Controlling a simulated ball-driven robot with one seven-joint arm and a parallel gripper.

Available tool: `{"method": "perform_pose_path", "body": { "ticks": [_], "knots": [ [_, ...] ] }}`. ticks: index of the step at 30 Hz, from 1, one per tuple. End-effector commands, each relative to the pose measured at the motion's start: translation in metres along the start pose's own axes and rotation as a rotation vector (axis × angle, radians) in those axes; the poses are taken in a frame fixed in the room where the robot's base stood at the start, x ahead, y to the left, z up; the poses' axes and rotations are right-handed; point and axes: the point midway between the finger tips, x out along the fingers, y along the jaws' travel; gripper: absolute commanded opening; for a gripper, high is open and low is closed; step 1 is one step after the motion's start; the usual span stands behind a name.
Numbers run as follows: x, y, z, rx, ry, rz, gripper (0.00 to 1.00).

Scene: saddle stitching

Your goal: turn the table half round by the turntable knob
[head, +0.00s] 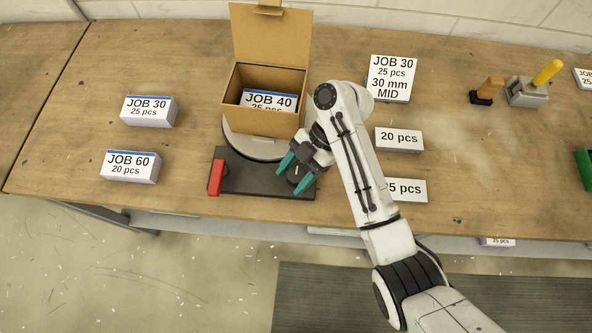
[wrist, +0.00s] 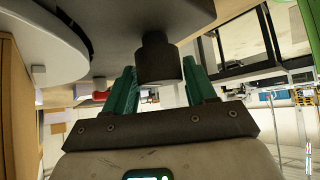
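The turntable's round grey disc (head: 235,147) sits on a dark base plate (head: 255,184) with a red block (head: 216,177) at its left end. An open cardboard box (head: 262,121) holding a JOB 40 stack (head: 268,99) stands on the disc. The dark turntable knob (head: 295,173) is a short cylinder at the base's right; it also shows in the wrist view (wrist: 159,60). My gripper (head: 292,179) is open, its teal fingers on either side of the knob. In the wrist view, a narrow gap shows between the knob and each finger.
JOB 30 (head: 149,112) and JOB 60 (head: 130,167) stacks lie left of the turntable. A JOB 30 MID stack (head: 389,90) and a 20 pcs stack (head: 399,140) lie right of my arm, with another stack (head: 412,190) partly hidden by it.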

Motion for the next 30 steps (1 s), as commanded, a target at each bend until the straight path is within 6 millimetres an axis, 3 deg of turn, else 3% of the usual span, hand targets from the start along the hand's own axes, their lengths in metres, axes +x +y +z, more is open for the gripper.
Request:
{"method": "perform_pose_path", "body": {
  "ticks": [4,17,30],
  "knots": [
    [-0.001,0.0,0.001,0.003,-0.002,0.002,0.7],
    [-0.01,0.001,0.002,0.004,-0.004,0.008,0.71],
    [-0.06,-0.001,0.003,0.006,-0.007,0.006,0.71]
  ]
}}
